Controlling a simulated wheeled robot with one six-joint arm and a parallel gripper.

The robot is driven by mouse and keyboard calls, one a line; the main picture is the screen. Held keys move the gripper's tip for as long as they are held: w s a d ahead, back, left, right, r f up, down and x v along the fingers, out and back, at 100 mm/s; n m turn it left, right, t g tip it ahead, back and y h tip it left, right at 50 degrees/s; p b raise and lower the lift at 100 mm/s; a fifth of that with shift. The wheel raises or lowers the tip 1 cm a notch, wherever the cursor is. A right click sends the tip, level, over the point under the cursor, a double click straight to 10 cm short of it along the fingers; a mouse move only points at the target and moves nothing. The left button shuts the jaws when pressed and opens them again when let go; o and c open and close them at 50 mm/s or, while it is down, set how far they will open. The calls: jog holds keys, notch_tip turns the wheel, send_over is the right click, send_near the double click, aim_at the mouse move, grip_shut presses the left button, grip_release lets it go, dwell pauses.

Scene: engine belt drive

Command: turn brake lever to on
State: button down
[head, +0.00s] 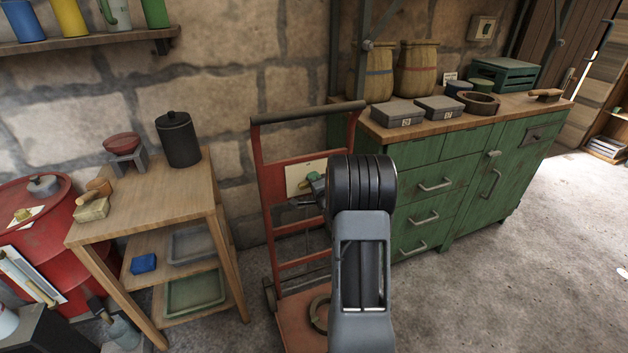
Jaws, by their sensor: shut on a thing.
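My grey arm with its black ringed joint fills the middle of the head view. My gripper (308,191) shows only in part, at the left of that joint, in front of the red hand truck. I cannot tell whether this thing is part of a lever. No brake lever can be made out clearly, and no engine or belt drive shows in this view.
A red hand truck (262,180) stands behind my arm. To the left is a wooden table (190,190) with a black canister (178,139), beside a red drum (45,225). A green cabinet (455,185) stands at the right.

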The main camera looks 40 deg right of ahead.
jog(key=shift+f+m, duration=0.1)
jog(key=shift+m, duration=1)
jog(key=c, duration=1)
grip_release()
jog(key=p+v, duration=0.1)
jog(key=v, duration=1.2)
jog(key=shift+s+p, duration=0.3)
jog(key=shift+s, duration=0.1)
jog(key=shift+a, duration=0.1)
